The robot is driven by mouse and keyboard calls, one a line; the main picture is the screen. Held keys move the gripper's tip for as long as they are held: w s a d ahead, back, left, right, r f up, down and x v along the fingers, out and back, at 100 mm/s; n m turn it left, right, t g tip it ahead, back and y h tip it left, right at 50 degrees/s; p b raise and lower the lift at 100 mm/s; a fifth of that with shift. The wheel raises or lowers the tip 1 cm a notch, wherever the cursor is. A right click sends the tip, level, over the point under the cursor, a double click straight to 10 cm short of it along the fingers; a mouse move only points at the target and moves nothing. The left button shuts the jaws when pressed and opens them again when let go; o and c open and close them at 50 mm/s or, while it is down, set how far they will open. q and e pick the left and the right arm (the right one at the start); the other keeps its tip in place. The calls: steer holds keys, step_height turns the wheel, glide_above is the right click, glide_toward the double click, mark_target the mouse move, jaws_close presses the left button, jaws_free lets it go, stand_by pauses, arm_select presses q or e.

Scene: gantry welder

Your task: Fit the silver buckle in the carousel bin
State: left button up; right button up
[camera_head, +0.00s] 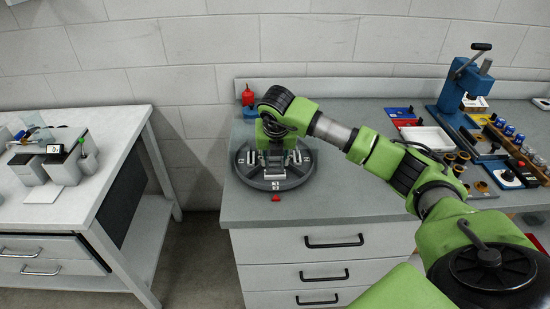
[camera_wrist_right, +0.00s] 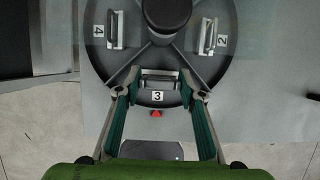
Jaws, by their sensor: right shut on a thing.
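The carousel (camera_head: 240,175) is a dark round tray on the bench, divided by spokes around a dark hub (camera_wrist_right: 167,12). My right gripper (camera_head: 274,170) points down over its front part. In the right wrist view the gripper (camera_wrist_right: 160,88) is shut on the ends of a silver buckle (camera_wrist_right: 159,84). The buckle is at the front bin labelled 3 (camera_wrist_right: 158,96), between two spokes; whether it touches the bin floor cannot be told. Similar silver pieces stand in bin 4 (camera_wrist_right: 116,30) and bin 2 (camera_wrist_right: 208,36). My left gripper is out of view.
A red marker (camera_head: 275,198) lies in front of the carousel. A red bottle (camera_head: 248,95) stands behind it. A blue press (camera_head: 458,90) and trays of small parts stand at the right. A second table (camera_head: 110,150) is at the left, across a gap.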

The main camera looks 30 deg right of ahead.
steer(key=shift+f+b, duration=0.95)
steer(key=shift+f, duration=0.2)
steer(key=o, duration=1.2)
steer(key=shift+r, duration=0.1)
